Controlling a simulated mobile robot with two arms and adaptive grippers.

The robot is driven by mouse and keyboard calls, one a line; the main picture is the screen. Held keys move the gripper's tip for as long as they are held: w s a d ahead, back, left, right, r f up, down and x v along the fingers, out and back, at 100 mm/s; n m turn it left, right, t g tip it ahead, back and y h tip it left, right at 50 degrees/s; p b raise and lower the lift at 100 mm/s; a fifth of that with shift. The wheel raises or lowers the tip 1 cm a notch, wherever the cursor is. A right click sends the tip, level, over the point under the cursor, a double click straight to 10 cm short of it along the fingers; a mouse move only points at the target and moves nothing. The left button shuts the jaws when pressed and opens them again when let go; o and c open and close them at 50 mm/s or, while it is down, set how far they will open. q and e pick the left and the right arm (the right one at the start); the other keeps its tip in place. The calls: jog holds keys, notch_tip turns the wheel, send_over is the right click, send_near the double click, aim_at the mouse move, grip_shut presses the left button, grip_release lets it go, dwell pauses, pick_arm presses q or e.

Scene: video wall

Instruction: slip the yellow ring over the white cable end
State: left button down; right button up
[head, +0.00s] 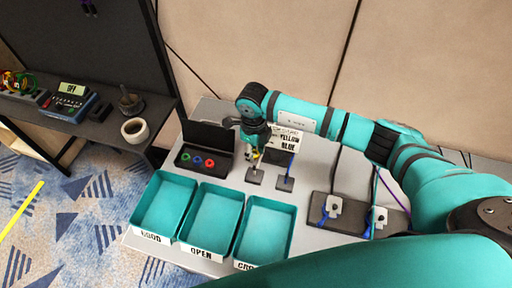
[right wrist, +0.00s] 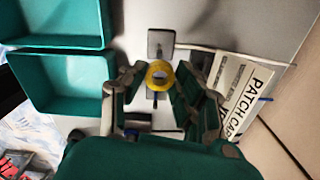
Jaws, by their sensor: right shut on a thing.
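The yellow ring (right wrist: 160,73) is between the fingertips of my right gripper (right wrist: 157,80) in the right wrist view, and the gripper is shut on it. In the head view the right gripper (head: 253,156) is low over the table, above a small dark stand (head: 255,177). A pale upright cable end (head: 258,167) rises from this stand, just under the gripper. In the right wrist view the stand's plate (right wrist: 161,42) lies beyond the ring. I cannot tell whether the ring is around the cable end or only above it. My left gripper is not seen.
A black case (head: 205,146) holds green, blue and red rings. A second stand (head: 285,184) with a blue cable end is close on the right. Three teal bins (head: 217,187) stand in front. A lettered card (head: 290,141) lies behind; a socket block (head: 322,208) is at right.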

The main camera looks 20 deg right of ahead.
jog(key=shift+f+b, duration=0.4)
jog(key=shift+f, duration=0.45)
notch_tip(320, 180, down, 2)
jog(key=shift+f+b, duration=0.25)
jog(key=shift+b, duration=0.65)
jog(key=shift+f+b, duration=0.5)
jog(key=shift+f, duration=0.05)
jog(key=shift+b, duration=0.35)
jog(key=shift+f, duration=0.25)
jog(key=shift+f+b, duration=0.5)
jog(key=shift+b, duration=0.2)
jog(key=shift+f, duration=0.25)
